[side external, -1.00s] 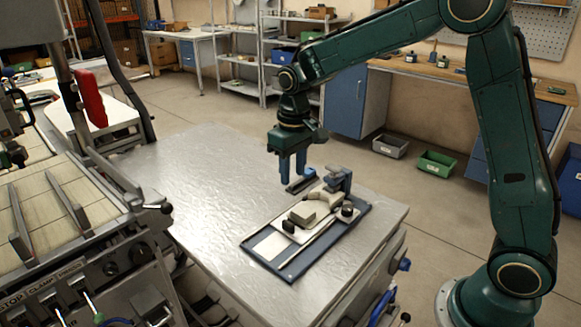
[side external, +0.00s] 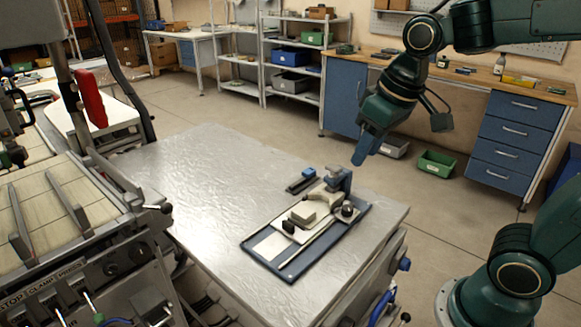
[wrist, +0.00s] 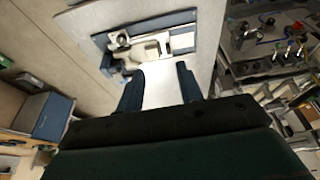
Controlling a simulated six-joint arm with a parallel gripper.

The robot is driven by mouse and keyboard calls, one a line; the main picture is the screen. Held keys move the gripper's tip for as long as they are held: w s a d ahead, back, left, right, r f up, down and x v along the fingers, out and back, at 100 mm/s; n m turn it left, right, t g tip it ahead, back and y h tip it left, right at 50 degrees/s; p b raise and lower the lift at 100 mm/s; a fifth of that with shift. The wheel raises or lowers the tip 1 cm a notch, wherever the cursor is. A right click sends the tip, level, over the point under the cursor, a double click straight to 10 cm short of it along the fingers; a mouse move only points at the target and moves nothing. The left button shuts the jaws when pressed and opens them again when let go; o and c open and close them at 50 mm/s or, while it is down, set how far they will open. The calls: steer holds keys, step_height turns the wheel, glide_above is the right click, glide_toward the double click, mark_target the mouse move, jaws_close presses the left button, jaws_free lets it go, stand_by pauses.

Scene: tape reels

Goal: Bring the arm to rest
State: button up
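My gripper (side external: 366,150) hangs tilted in the air beyond the table's far right edge in the side view. In the wrist view its two blue fingers (wrist: 160,82) stand apart with nothing seen between them. The table (side external: 190,175) is clear of the arm. On it lies a blue tray (side external: 262,262) with pale blocks, dark knobs and an upright blue-grey clamp (side external: 340,178). The tray also shows in the wrist view (wrist: 107,64), beyond the fingertips. No tape reel can be clearly made out.
A small dark and blue piece (side external: 301,181) lies on the table behind the tray. A workbench (side external: 470,78) and a green bin (side external: 437,164) stand behind my arm.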

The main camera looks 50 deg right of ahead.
steer(key=s+t, duration=0.2)
steer(key=s, duration=0.8)
steer(key=shift+f, duration=0.45)
steer(key=shift+w+d, duration=0.1)
